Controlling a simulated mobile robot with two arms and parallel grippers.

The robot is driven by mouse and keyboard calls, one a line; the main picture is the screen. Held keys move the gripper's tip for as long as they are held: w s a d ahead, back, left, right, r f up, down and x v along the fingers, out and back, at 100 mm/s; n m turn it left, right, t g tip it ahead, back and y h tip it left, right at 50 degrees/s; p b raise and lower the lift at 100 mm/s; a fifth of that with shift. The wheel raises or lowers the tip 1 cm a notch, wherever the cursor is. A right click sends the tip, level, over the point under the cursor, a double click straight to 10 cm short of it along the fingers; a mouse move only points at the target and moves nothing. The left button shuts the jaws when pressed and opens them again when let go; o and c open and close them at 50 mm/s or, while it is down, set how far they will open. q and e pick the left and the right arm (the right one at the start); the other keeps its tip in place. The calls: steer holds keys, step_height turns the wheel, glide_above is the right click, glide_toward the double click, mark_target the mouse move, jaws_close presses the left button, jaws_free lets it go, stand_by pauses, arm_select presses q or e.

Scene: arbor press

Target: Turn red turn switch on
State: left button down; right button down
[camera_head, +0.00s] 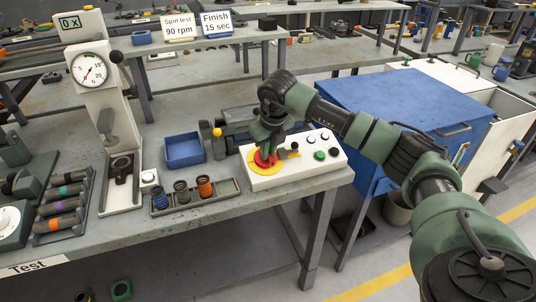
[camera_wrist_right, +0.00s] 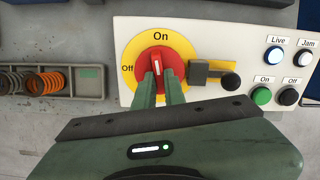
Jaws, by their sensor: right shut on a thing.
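The red turn switch (camera_wrist_right: 174,50) sits on a yellow disc (camera_wrist_right: 133,50) marked "On" at the top and "Off" at the left. Its raised grip runs roughly up and down in the right wrist view, with a small white mark pointing up toward "On". My right gripper (camera_wrist_right: 160,92) is shut on the grip, fingers on either side, hiding its lower part. In the head view, the switch (camera_head: 262,160) is at the left of the white control box (camera_head: 318,172), partly under my right gripper (camera_head: 266,150). My left gripper is not in view.
A grey latch with a black knob (camera_wrist_right: 230,81) is close right of the switch. Beyond it are the green "On" button (camera_wrist_right: 262,96), black "Off" button (camera_wrist_right: 288,97) and pale "Live" lamp (camera_wrist_right: 275,54). A spring tray (camera_head: 195,196) lies left of the box.

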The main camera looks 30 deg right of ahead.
steer(key=shift+m+b, duration=0.35)
steer(key=shift+m, duration=0.75)
steer(key=shift+w+r, duration=0.1)
steer(key=c, duration=1.5)
jaws_free()
steer(key=b+v, duration=0.1)
steer(key=v, duration=0.6)
steer(key=shift+r, duration=0.35)
